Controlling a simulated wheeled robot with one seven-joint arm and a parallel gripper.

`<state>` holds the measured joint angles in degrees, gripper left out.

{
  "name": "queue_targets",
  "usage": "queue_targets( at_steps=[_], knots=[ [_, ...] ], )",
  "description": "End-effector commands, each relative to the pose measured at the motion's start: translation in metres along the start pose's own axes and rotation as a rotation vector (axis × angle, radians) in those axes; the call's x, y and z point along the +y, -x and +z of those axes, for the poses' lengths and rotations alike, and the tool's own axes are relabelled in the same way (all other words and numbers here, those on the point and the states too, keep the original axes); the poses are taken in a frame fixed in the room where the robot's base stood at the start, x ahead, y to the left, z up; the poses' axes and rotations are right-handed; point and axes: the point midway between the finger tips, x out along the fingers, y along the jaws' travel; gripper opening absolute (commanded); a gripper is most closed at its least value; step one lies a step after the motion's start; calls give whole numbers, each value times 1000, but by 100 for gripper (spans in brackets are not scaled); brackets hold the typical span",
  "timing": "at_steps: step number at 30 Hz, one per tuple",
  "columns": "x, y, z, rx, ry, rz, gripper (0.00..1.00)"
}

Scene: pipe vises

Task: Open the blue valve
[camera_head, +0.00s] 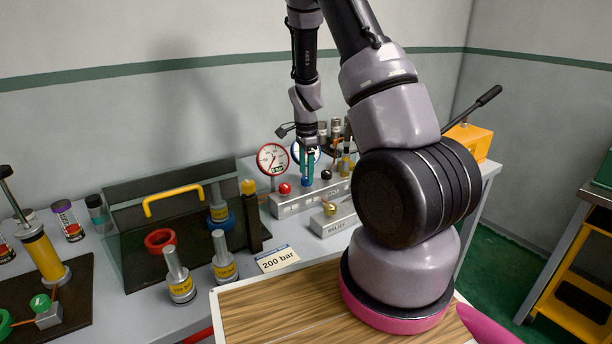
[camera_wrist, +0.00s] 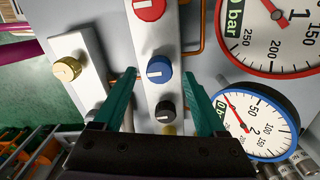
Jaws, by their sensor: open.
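The blue valve (camera_wrist: 159,70) is a round knob with a white line mark, on a pale manifold block (camera_head: 312,198). In the head view the blue knob (camera_head: 306,182) shows just under my fingertips. My gripper (camera_head: 307,165) points down over the block with its teal fingers apart. In the wrist view my gripper (camera_wrist: 161,77) has one finger on each side of the blue knob, with gaps on both sides. I cannot tell whether the fingertips reach down to the knob's height.
A red knob (camera_wrist: 150,8) and a black knob (camera_wrist: 166,111) flank the blue one on the same block. A brass knob (camera_wrist: 67,69) sits on a separate block. A red-rimmed gauge (camera_head: 272,159) and a blue-rimmed gauge (camera_wrist: 254,120) stand close behind.

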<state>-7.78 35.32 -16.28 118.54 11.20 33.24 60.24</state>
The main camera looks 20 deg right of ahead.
Motion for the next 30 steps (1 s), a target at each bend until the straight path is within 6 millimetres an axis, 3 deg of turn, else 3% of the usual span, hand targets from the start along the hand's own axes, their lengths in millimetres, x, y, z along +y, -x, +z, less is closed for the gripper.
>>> queue_targets(
  at_steps=[6,14,16,20,21,30],
  knots=[
    [0,-17,0,0,-1,0,74],
    [0,-18,0,0,0,-1,74],
    [0,-18,0,0,0,-1,55],
    [0,-18,0,0,0,-1,5],
    [0,-18,0,0,0,-1,0],
    [0,-18,0,-1,32,-1,0]
  ],
)
